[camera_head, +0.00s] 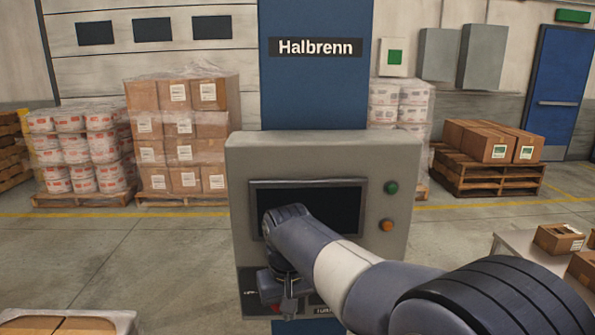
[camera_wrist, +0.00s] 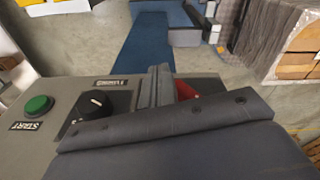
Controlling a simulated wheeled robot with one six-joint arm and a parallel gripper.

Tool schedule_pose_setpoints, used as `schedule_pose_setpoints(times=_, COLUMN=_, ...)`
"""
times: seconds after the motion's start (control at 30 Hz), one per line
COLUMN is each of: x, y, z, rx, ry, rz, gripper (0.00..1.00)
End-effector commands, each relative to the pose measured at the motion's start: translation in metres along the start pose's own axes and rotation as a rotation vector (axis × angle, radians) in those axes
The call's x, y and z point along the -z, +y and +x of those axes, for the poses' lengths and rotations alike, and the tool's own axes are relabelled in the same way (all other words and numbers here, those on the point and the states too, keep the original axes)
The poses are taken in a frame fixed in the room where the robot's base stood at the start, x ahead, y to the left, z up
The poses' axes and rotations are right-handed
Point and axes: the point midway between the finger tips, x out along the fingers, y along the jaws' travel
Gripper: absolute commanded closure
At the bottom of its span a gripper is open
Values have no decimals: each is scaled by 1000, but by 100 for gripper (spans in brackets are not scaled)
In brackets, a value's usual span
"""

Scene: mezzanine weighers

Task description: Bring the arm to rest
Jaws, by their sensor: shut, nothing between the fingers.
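My arm reaches in from the lower right of the head view, and my gripper (camera_head: 289,306) points down in front of the lower panel of a grey control box. The fingers are together with nothing between them. In the wrist view my gripper (camera_wrist: 160,78) shows from behind, its fingers closed beside a black rotary knob (camera_wrist: 96,104). A red part (camera_wrist: 187,90) shows partly behind the fingers. I cannot tell whether the fingers touch the panel. The control box (camera_head: 240,160) has a dark screen (camera_head: 345,208), partly covered by my wrist.
The box is on a blue column (camera_head: 315,90) marked Halbrenn. A green button (camera_wrist: 38,105) labelled START sits left of the knob. A table (camera_head: 515,243) with cartons (camera_head: 558,238) stands at right, and a carton tray (camera_head: 125,318) at lower left. Loaded pallets stand behind; floor between is clear.

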Motion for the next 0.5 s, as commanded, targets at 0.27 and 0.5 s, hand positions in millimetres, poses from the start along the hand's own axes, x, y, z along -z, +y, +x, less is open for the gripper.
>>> schedule_pose_setpoints(times=0.27, x=0, y=8, z=0, rx=177, ry=102, rz=60, gripper=100)
schedule_pose_setpoints(times=0.5, x=4, y=16, z=-8, rx=309, ry=217, rz=112, gripper=100)
